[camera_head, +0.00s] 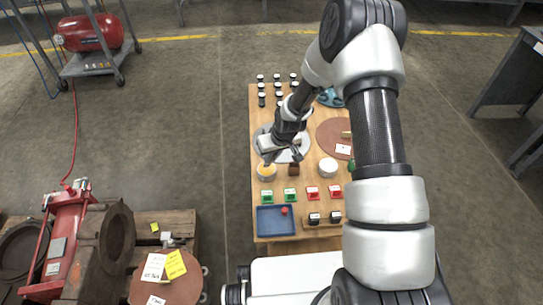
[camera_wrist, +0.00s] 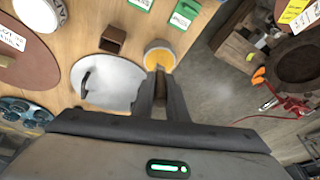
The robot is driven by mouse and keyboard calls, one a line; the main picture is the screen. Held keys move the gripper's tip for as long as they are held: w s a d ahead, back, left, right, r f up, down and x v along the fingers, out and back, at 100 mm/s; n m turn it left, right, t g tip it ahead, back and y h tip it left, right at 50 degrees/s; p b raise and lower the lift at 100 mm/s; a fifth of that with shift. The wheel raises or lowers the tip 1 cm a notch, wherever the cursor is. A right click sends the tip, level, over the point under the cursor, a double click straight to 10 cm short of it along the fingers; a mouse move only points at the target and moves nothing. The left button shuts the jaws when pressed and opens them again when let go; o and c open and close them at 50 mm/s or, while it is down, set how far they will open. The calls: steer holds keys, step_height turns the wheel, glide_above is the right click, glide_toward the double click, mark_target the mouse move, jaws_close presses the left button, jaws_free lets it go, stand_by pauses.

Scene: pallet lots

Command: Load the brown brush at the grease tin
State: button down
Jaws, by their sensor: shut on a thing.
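The grease tin (camera_head: 267,172) is a round, pale tin with a yellow-orange fill on the wooden table, at the left edge. In the wrist view the tin (camera_wrist: 160,56) lies just past my fingertips. My gripper (camera_wrist: 160,75) is shut on a narrow thing, taken to be the brown brush, mostly hidden between the fingers. The fingertips overlap the tin's near rim in the wrist view; I cannot tell whether the brush touches the grease. In the head view my gripper (camera_head: 268,159) is just behind the tin.
A round grey plate (camera_wrist: 112,88) with a dark curved item stands beside my gripper. A brown square holder (camera_wrist: 113,38) stands near the tin. Green and red card holders, a white round tin (camera_head: 328,167) and a blue tray (camera_head: 276,221) are in front. Black-bodied jars stand behind.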

steer(key=shift+f, duration=0.6)
stand_by(1.2)
steer(key=shift+r, duration=0.1)
steer(key=shift+r+p, duration=2.05)
steer(key=shift+r, duration=1.4)
steer(key=s+d+r+m+p, duration=0.1)
steer(key=s+d+r+p, duration=0.2)
steer(key=r+p, duration=0.5)
steer(key=s+d+r+m+p, duration=0.1)
steer(key=s+d+r+p, duration=0.2)
steer(key=r, duration=1.5)
steer(key=s+d+r+m+h+p, duration=0.1)
steer(key=s+d+r+p, duration=0.2)
steer(key=s+r+p, duration=0.4)
step_height(320, 180, up, 7)
steer(key=p, duration=0.6)
